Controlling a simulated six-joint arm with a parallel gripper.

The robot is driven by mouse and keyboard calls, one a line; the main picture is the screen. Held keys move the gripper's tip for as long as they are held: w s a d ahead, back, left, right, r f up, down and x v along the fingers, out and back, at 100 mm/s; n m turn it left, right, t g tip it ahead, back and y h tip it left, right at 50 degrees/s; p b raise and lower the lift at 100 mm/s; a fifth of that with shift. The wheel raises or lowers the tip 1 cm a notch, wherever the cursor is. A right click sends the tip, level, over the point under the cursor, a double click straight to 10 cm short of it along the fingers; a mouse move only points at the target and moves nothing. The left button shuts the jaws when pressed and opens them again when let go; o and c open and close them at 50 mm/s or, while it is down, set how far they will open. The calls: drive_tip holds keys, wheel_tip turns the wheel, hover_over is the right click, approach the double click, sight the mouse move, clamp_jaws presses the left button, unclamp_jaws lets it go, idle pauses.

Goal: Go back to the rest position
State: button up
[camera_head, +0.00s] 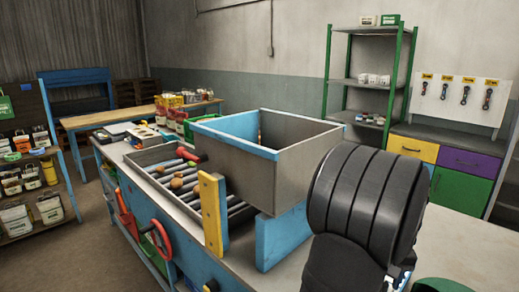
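My gripper is not in view. A large black ribbed part, which looks like part of my own arm, fills the lower right of the head view and covers part of the bench behind it. No fingers show on it, and I cannot tell where my gripper is or whether it holds anything. The workbench (420,231) with a grey top and blue front runs through the middle. An open grey box with a blue rim (308,172) stands on it; most of its inside is hidden.
A roller tray (186,178) with hand tools lies left of the box. A yellow upright post (212,213) and a blue one (280,238) stand before it. A green-framed shelf (368,83) stands at the back. Stocked shelves (33,155) stand left, with open floor (95,245) between.

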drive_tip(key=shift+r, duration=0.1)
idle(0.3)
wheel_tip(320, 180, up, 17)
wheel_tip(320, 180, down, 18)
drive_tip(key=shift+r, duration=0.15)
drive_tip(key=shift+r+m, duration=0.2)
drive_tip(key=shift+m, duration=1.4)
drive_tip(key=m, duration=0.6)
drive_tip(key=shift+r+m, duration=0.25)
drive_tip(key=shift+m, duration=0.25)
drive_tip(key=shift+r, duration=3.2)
